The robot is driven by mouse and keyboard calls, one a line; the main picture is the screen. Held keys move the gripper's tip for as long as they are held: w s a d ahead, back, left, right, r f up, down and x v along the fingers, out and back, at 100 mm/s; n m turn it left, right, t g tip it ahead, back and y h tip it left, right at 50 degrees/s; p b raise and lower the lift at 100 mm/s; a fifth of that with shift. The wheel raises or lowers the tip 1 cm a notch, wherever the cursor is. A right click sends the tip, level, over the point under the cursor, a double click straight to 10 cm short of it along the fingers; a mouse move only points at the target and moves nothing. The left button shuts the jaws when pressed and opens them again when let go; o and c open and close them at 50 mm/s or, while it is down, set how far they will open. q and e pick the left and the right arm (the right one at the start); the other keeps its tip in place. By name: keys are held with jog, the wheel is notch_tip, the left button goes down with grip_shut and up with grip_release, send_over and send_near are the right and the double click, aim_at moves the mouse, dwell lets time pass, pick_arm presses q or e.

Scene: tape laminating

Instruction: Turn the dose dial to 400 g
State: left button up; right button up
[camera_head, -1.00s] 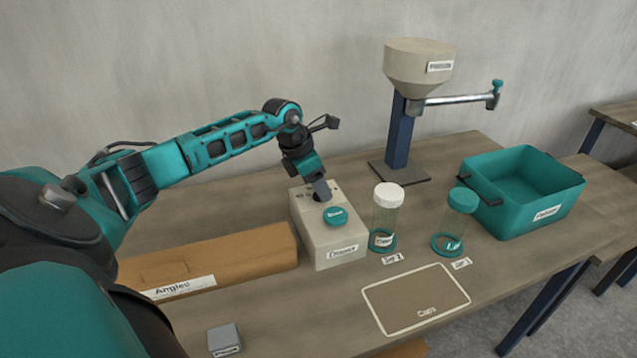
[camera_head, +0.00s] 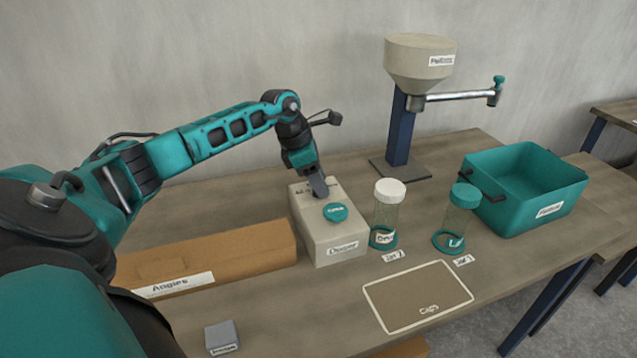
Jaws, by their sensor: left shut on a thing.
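The doser (camera_head: 335,246) is a beige box with a label on its front, standing on the table in the head view. A teal round button (camera_head: 335,212) sits on its top near the front. My left gripper (camera_head: 320,192) points down at the top of the box, behind the teal button, and is shut on what appears to be the dose dial. The dial itself is hidden by the fingers, and its setting cannot be read. Small markings show on the box top beside the fingers. My right gripper is not in view.
A brown box (camera_head: 220,262) lies left of the doser. Two jars, one white-capped (camera_head: 388,212) and one teal-capped (camera_head: 458,218), stand to its right. A hopper (camera_head: 420,65) on a blue post and a teal bin (camera_head: 540,210) are behind. The outlined caps area (camera_head: 418,297) is empty.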

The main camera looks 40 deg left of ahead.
pick_arm(q)
jog(key=m+g+h+b, duration=0.1)
jog(key=m+b, duration=0.1)
jog(key=m, duration=0.2)
jog(key=shift+w+m, duration=0.1)
jog(key=shift+m, duration=0.2)
jog(key=m+g+b, duration=0.1)
jog(key=m, duration=0.2)
jog(key=shift+g+h+b, duration=0.3)
jog(key=shift+m+g, duration=0.3)
jog(key=shift+m, duration=0.5)
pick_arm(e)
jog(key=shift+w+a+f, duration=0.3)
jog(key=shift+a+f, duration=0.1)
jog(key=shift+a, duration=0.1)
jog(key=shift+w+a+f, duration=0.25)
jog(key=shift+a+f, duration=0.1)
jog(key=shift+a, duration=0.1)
pick_arm(q)
jog(key=shift+b, duration=0.3)
jog(key=o, duration=1.1)
jog(key=shift+c, duration=0.2)
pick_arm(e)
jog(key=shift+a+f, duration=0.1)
pick_arm(q)
jog(key=shift+r, duration=0.1)
